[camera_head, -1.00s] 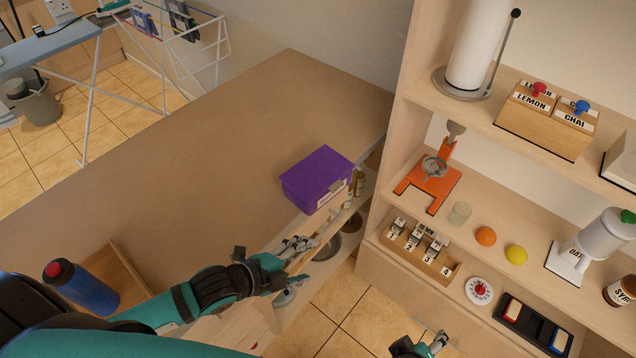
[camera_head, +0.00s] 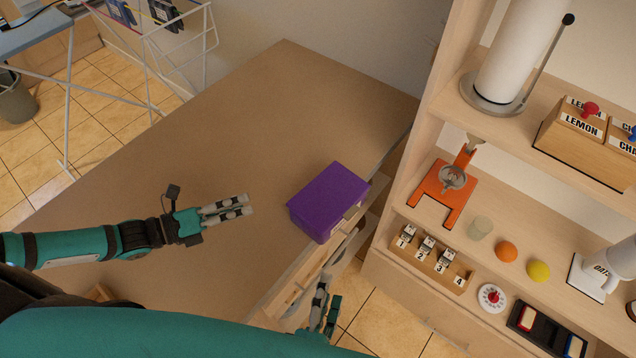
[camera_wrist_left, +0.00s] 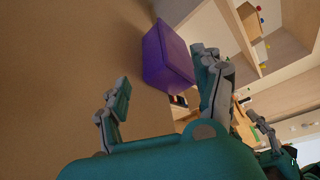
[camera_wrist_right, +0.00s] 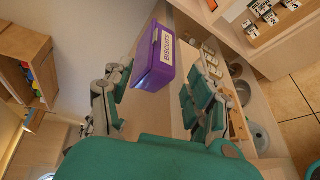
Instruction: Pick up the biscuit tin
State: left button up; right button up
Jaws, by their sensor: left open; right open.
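The biscuit tin (camera_head: 328,200) is a purple box lying on the brown counter, near its right edge. The right wrist view shows the tin (camera_wrist_right: 155,58) with a white "BISCUITS" label on one side. It also shows in the left wrist view (camera_wrist_left: 168,57), beyond the fingers. My left gripper (camera_head: 240,207) is open and empty over the counter, to the left of the tin and apart from it. My right gripper (camera_head: 325,308) is open and empty below the tin in the head view, by the counter's front side. The tin appears ahead of its spread fingers in the right wrist view.
The counter (camera_head: 240,120) is clear left of and behind the tin. Open shelving with items lies under the counter's edge.

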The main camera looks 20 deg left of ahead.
pick_arm(q)
send_near(307, 186)
jog(key=x, duration=1)
jog(key=shift+w+f, duration=0.1)
jog(key=shift+f, duration=0.1)
pick_arm(e)
send_near(329, 204)
jog(key=w+d+f, duration=0.3)
jog(key=w+d, duration=0.2)
jog(key=shift+w, duration=0.4)
jog(key=shift+r, duration=0.1)
